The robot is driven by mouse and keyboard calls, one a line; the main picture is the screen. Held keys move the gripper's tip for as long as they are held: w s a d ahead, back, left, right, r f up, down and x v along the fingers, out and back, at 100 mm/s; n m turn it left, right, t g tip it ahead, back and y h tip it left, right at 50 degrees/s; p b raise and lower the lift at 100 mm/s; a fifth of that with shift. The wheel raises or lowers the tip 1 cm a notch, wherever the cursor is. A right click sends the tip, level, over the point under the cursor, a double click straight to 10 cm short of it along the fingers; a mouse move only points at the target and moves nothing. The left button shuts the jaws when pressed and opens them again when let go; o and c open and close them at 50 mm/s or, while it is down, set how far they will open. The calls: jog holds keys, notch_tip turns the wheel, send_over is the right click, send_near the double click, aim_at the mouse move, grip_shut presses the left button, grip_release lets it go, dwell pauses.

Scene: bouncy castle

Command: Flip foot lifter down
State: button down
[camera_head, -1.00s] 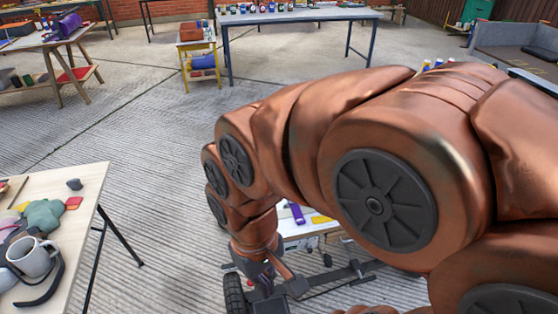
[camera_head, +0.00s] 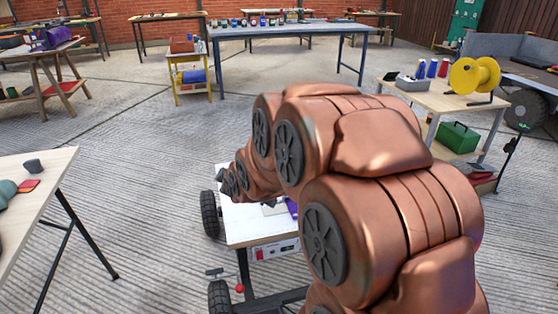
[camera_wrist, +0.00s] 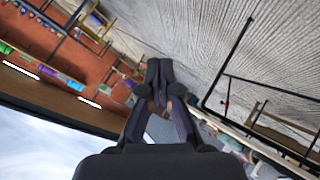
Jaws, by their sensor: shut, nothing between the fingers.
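My gripper (camera_wrist: 159,72) shows in the wrist view with its dark fingers together and nothing between them. It appears to be in the air, with no contact visible. In the head view my copper-coloured arm hides it. I cannot make out the foot lifter in either view. A wheeled cart with a white top (camera_head: 250,226) stands under and behind my arm. Something purple (camera_head: 291,207) and small dark parts lie on it, partly hidden. Its front has a panel (camera_head: 273,251) with small controls.
A work table (camera_head: 40,195) with small items is at the left. At the right a table holds a yellow spool (camera_head: 474,75), with a green toolbox (camera_head: 458,137) below. A long blue-framed table (camera_head: 290,30) stands behind. The concrete floor between is clear.

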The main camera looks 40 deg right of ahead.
jog(key=w+d+f+n+t+h+b, duration=0.1)
jog(key=w+d+f+t+h+b, duration=0.15)
jog(key=d+b, duration=0.3)
jog(key=w+d+f+n+t+h+b, duration=0.1)
jog(key=w+d+f+n+t+b, duration=0.1)
jog(key=w+d+f+b, duration=0.25)
jog(key=s+d+f+n+t+h+b, duration=0.1)
jog(key=s+d+t+h+b, duration=0.3)
jog(key=d+b, duration=0.7)
jog(key=shift+s+d+f+h, duration=0.5)
jog(key=shift+s+f+h, duration=0.2)
jog(key=shift+s+h, duration=0.35)
jog(key=shift+w, duration=0.15)
